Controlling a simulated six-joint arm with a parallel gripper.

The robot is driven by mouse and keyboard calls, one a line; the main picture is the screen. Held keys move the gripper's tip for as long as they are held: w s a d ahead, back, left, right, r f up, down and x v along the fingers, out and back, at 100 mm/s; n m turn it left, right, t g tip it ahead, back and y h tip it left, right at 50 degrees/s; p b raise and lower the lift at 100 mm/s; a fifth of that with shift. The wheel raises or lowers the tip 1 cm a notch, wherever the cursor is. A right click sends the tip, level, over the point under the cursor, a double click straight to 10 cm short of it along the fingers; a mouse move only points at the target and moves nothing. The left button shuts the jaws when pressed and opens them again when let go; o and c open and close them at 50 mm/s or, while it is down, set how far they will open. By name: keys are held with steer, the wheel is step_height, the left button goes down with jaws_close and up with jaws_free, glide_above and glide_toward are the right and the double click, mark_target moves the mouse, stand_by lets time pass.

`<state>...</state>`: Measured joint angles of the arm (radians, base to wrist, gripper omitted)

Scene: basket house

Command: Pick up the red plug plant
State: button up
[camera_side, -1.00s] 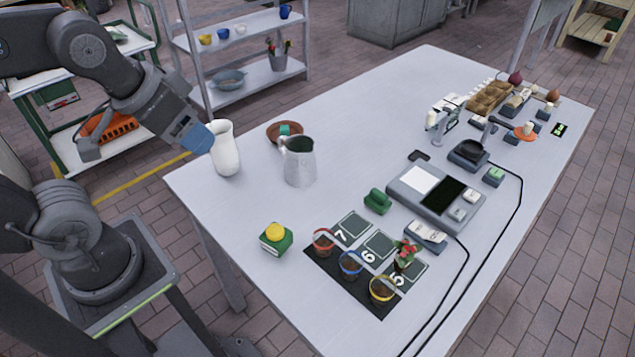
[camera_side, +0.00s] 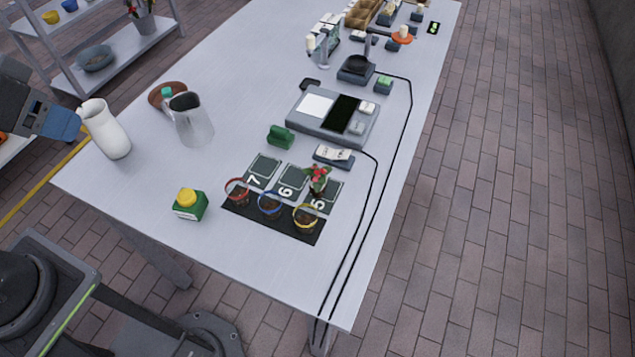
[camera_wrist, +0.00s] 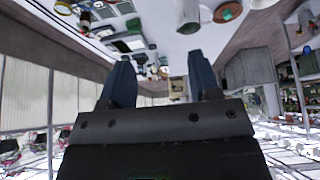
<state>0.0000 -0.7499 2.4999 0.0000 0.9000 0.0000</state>
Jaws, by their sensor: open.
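The red plug plant (camera_side: 318,178) has red blooms over green leaves. It stands upright at the square marked 5 on the dark numbered mat (camera_side: 262,222), behind the yellow-rimmed pot (camera_side: 305,217). My gripper (camera_wrist: 160,80) is open and empty in the wrist view, with two blue fingers apart. In the side view my gripper (camera_side: 66,124) is at the left edge, beside the white vase (camera_side: 104,130) and far left of the plant.
A red-rimmed pot (camera_side: 238,191) and a blue-rimmed pot (camera_side: 270,204) stand on the mat. A metal pitcher (camera_side: 190,120) and the vase stand between my gripper and the mat. A green box with a yellow top (camera_side: 189,205) is left of the mat. Black cables (camera_side: 372,190) run along the right.

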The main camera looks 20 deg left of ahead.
steer(key=shift+o, duration=0.5)
steer(key=m+g, duration=0.6)
steer(key=m, duration=1.3)
glide_above(316, 177)
step_height(316, 177, down, 13)
steer(key=shift+m, duration=0.4)
steer(key=f, duration=0.6)
steer(key=w+f, duration=0.1)
steer(key=f, duration=0.2)
steer(key=shift+d, duration=0.15)
steer(key=shift+s+a+f, duration=0.1)
steer(key=shift+a+f, duration=0.05)
steer(key=shift+f, duration=1.3)
steer(key=shift+s+a+f, duration=0.1)
steer(key=shift+f, duration=1.3)
